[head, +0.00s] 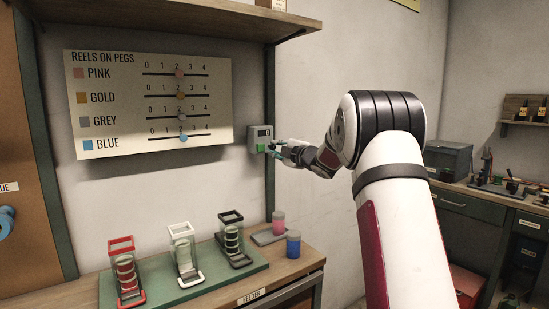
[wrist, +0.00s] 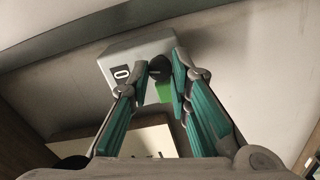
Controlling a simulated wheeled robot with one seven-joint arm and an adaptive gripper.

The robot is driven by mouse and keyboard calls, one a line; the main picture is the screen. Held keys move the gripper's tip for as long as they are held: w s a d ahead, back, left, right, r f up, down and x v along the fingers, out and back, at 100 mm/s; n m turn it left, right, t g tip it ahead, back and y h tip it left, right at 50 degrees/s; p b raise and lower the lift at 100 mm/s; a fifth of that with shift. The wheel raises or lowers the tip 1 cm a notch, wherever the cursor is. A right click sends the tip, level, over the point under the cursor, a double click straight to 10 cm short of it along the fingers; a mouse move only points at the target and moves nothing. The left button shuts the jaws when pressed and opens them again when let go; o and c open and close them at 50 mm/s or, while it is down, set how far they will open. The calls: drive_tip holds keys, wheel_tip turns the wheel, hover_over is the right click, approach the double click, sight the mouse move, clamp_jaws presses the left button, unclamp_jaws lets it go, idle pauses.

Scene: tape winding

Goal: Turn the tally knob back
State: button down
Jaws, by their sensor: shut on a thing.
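The tally box (head: 258,132) is a small grey unit on the wall, right of the reel board. It also shows in the wrist view (wrist: 128,52), with a small window (wrist: 121,73) that seems to read 0. Its dark round knob (wrist: 159,65) sits between my fingertips, partly hidden by them. A green part (wrist: 163,92) is beside the knob on the box face. My gripper (wrist: 158,72) is shut on the knob, with one teal-padded finger on each side. In the head view my gripper (head: 276,149) reaches the box from the right.
The reel board (head: 110,125) has pink, gold, grey and blue sliders, all near 2. Below, a green tray (head: 200,293) holds red, white and black-framed reel stands. A shelf (head: 190,25) overhangs the board.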

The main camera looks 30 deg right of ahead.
drive_tip(key=shift+f+n+b, duration=0.15)
drive_tip(key=shift+n+b, duration=1.2)
drive_tip(key=shift+n, duration=0.15)
drive_tip(key=c, duration=1.5)
unclamp_jaws()
drive_tip(key=shift+s, duration=0.1)
drive_tip(key=s, duration=1.1)
drive_tip(key=shift+s+d, duration=0.15)
drive_tip(key=shift+s, duration=0.25)
